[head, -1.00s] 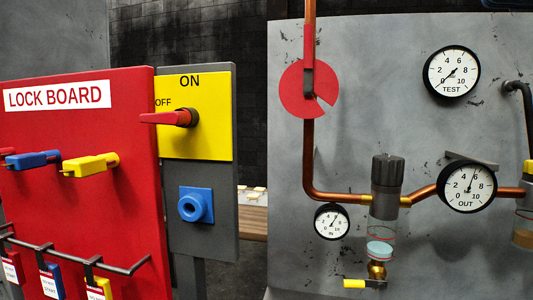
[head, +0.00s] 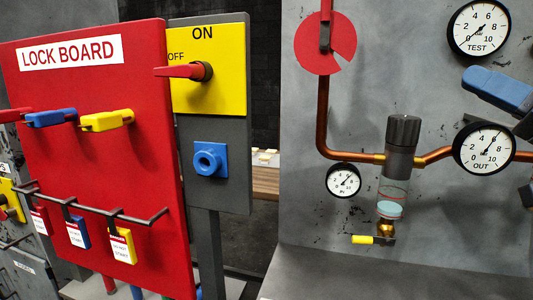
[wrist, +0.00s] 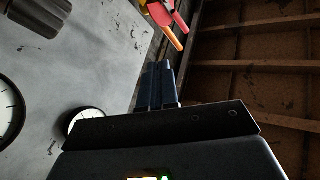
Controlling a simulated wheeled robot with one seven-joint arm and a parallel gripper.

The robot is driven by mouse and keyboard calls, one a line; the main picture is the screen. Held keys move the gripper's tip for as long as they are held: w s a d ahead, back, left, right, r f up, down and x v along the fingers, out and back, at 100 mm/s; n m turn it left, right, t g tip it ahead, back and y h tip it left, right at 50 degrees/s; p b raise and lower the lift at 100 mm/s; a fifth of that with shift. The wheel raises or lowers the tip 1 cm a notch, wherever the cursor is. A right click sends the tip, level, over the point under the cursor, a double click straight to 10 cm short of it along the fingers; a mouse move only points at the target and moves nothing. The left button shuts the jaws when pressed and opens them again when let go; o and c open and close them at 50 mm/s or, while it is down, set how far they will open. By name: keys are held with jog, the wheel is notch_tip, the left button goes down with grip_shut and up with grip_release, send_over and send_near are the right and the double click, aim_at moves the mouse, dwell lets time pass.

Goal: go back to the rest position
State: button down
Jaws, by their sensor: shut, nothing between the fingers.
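My gripper (wrist: 160,70) shows in the wrist view as two dark blue fingers pressed together, with nothing between them. In the head view a blue finger part of my gripper (head: 498,90) reaches in from the right edge, in front of the grey panel (head: 300,215). It lies between the TEST gauge (head: 479,27) and the OUT gauge (head: 484,148). The rest of my arm is mostly out of frame. The fingers appear apart from everything around them.
The red lock board (head: 95,170) with hanging padlocks stands at the left. Beside it is a yellow switch plate (head: 225,85) with a red lever and a blue socket (head: 210,160). Copper pipe, a red disc (head: 312,50) and a regulator (head: 403,135) occupy the grey panel.

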jog(key=s+a+f+m+h, duration=0.1)
jog(key=s+f+m+h, duration=0.25)
jog(key=f, duration=0.65)
jog(key=s+a+f+m+t+h, duration=0.1)
jog(key=s+f+m+h, duration=0.3)
jog(key=f, duration=0.6)
jog(key=s+a+f+m+h, duration=0.1)
jog(key=a+f+m+h, duration=0.15)
jog(key=f+h, duration=0.55)
jog(key=s+a+f+n+g, duration=0.1)
jog(key=s+f+g, duration=0.1)
jog(key=s+f, duration=1)
jog(key=s+a+r+n+g+y, duration=0.1)
jog(key=s+n, duration=0.5)
jog(key=s, duration=1.1)
jog(key=shift+s+a+r+g, duration=0.2)
jog(key=shift+s+a+g, duration=0.05)
jog(key=shift+a+g, duration=0.25)
jog(key=shift+y, duration=0.25)
